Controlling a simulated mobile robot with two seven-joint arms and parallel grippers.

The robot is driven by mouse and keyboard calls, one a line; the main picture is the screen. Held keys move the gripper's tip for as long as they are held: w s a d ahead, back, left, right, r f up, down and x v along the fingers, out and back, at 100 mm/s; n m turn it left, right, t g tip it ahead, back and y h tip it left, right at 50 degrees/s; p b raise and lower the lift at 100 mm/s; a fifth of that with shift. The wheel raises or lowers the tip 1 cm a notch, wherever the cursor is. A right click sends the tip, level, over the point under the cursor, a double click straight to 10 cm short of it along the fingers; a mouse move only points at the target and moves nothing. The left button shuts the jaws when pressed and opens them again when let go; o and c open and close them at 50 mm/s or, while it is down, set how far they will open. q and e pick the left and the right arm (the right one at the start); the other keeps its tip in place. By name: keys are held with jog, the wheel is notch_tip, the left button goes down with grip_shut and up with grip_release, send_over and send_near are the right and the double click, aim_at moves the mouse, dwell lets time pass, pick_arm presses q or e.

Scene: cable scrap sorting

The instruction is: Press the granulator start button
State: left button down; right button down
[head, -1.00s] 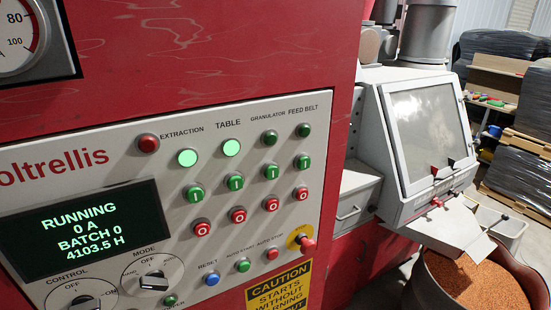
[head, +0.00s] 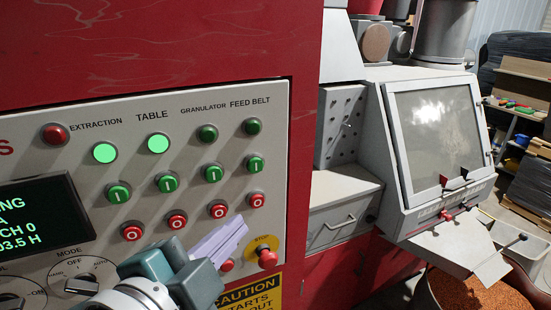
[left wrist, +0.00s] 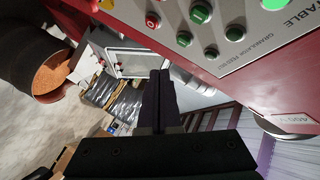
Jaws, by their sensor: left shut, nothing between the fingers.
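The granulator start button (head: 212,173) is a green button marked "I" in the granulator column of the grey control panel (head: 85,215). The granulator lamp (head: 207,133) above it is dark green and unlit. The red granulator stop button (head: 218,209) is below it. My left gripper (head: 240,226) is shut and empty, in front of the panel's lower part, with its pale fingers pointing up and right, below the start button. In the left wrist view its dark fingers (left wrist: 161,80) are together; the start button (left wrist: 202,13) appears at the top, apart from them. My right gripper is out of view.
The extraction lamp (head: 105,153) and table lamp (head: 158,143) glow green. A red knob on a yellow disc (head: 267,258) sits at the panel's lower right. A grey windowed machine (head: 435,135) and a bin of orange granules (head: 470,290) are to the right.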

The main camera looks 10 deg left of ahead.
aim_at(213, 174)
pick_arm(q)
jog(key=shift+a, duration=0.1)
jog(key=shift+w+a+b, duration=0.6)
jog(key=shift+w+a, duration=0.2)
jog(key=shift+w, duration=0.4)
jog(key=shift+w+a+b, duration=0.65)
jog(key=shift+w+a, duration=0.2)
jog(key=shift+w, duration=0.4)
jog(key=shift+w+a+b, duration=0.6)
jog(key=shift+w+a, duration=0.2)
jog(key=shift+w, duration=0.4)
jog(key=shift+w, duration=0.1)
jog(key=shift+w+a, duration=0.25)
